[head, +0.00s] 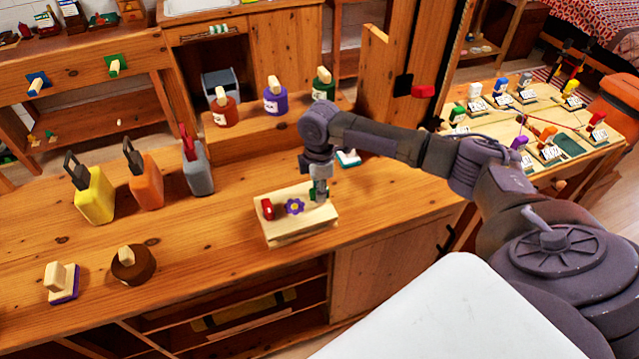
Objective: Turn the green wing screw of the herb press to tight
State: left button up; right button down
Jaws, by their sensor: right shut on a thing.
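The herb press (283,229) is a pale wooden block on the wooden counter, near its front edge. On its top sit a red piece (267,208) at the left and a purple flower-shaped piece (294,206) in the middle. The green wing screw (313,190) is at the right end and mostly hidden by my right gripper (318,197). My right gripper points down from above and is shut on the green wing screw. My left gripper is not in view.
Yellow (95,196), orange (146,181) and grey (197,169) containers stand at the left of the counter. Several jars with wooden stoppers stand on a raised shelf behind.

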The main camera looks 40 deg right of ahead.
jog(key=m+p, duration=0.3)
jog(key=p, duration=0.1)
jog(key=m+p, duration=0.8)
jog(key=shift+a+r+p, duration=0.1)
jog(key=shift+r+p, duration=0.15)
jog(key=shift+p, duration=0.1)
jog(key=m+p, duration=0.2)
jog(key=m, duration=0.1)
jog(key=shift+f+m+p, duration=0.1)
jog(key=shift+m+p, duration=0.2)
jog(key=shift+p, duration=0.1)
jog(key=shift+m+p, duration=0.35)
jog(key=shift+m, duration=0.25)
jog(key=shift+w+f, duration=0.1)
jog(key=c, duration=1)
grip_release()
